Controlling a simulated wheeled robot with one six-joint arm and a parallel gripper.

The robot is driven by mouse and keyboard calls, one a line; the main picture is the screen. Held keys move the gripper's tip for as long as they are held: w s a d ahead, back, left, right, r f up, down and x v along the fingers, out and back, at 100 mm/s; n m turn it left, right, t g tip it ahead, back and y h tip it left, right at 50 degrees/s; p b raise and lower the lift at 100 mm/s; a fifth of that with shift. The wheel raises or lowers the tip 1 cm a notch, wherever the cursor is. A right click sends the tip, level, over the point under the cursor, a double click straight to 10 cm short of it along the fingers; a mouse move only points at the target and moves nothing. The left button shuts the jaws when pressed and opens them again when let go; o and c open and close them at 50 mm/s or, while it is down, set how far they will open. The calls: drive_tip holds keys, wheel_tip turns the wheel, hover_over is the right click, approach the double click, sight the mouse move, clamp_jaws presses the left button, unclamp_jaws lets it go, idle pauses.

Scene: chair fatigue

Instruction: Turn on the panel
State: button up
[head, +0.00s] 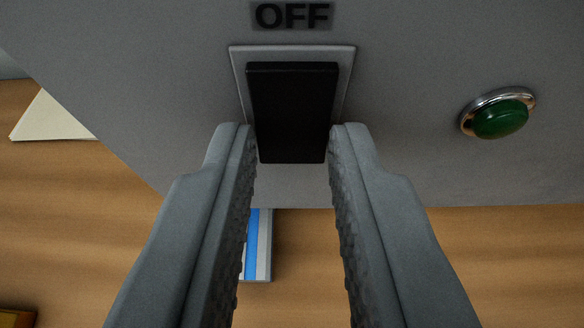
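The panel (420,60) is a grey box face filling the upper part of the view. A black rocker switch (293,105) sits in a light grey frame on it. A label reading "OFF" (292,16) is above the switch. A green round button (499,117) with a chrome ring is to the right of the switch. My gripper (291,132) is open and empty, with its fingertips on either side of the lower part of the switch. I cannot tell whether the fingertips touch the panel.
A wooden table surface (500,250) lies below the panel. A blue and white flat object (257,245) is partly hidden behind my left finger. A cream paper-like piece (50,120) lies at the left, and a dark yellowish object (15,318) shows at the lower left corner.

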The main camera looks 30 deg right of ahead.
clamp_jaws()
drive_tip(key=shift+f, duration=0.1)
drive_tip(key=shift+f+t+h, duration=0.35)
drive_tip(key=shift+t+h, duration=0.55)
drive_tip(key=shift+t, duration=0.3)
drive_tip(key=o, duration=0.7)
unclamp_jaws()
drive_tip(key=shift+o, duration=0.2)
drive_tip(key=shift+r, duration=0.1)
